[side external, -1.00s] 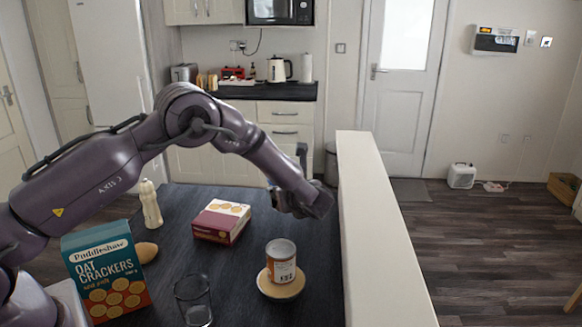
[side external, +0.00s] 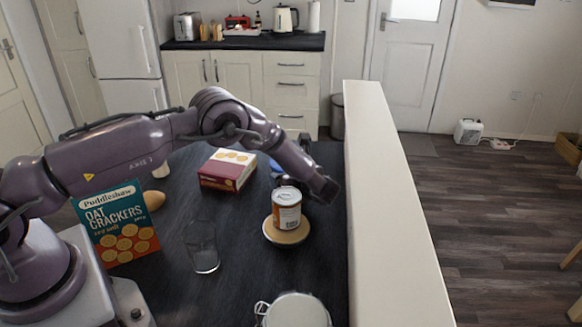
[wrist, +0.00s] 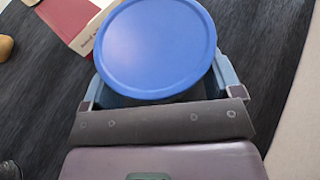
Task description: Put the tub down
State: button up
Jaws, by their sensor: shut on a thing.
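The tub has a round blue lid (wrist: 155,48), seen from above in the wrist view; its walls are mostly hidden beneath the lid. My gripper (wrist: 160,88) is shut on the tub, with a pale blue finger on either side of it. In the side view only a bit of blue tub (side external: 276,165) shows past my gripper (side external: 302,188), behind the can. My gripper is low over the far right of the dark table (side external: 200,285). I cannot tell whether the tub's base touches the table.
A can (side external: 287,210) on a wooden-looking dish (side external: 272,236) stands just in front of my gripper. A red and cream box (side external: 228,172) lies to the left. A glass (side external: 203,250), cracker box (side external: 118,225) and lidded jar (side external: 295,312) stand nearer. A pale partition (side external: 385,200) borders the right.

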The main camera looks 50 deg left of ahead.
jog(key=shift+f, duration=0.35)
jog(key=shift+f, duration=0.65)
jog(key=o, duration=0.7)
